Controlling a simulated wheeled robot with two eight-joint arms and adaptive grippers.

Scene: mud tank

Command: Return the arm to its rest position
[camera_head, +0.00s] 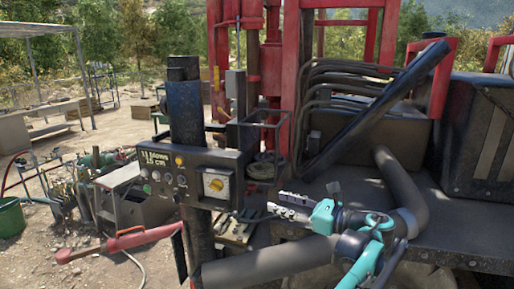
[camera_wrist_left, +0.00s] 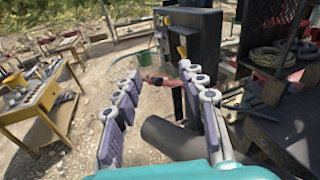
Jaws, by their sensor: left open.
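My left gripper (camera_head: 278,203) is teal with grey jointed fingers and sits in front of the dark machine, to the right of the control panel. In the left wrist view (camera_wrist_left: 162,75) its two fingers stand wide apart with nothing between them. My right gripper is not in view.
A red lever (camera_head: 115,243) sticks out left below the panel. Thick grey pipe (camera_head: 270,260) runs beneath the gripper. The red frame (camera_head: 290,60) and black hoses (camera_head: 345,72) rise behind. A green bucket (camera_head: 10,217) stands at far left. A yellow workbench (camera_wrist_left: 35,110) stands left in the wrist view.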

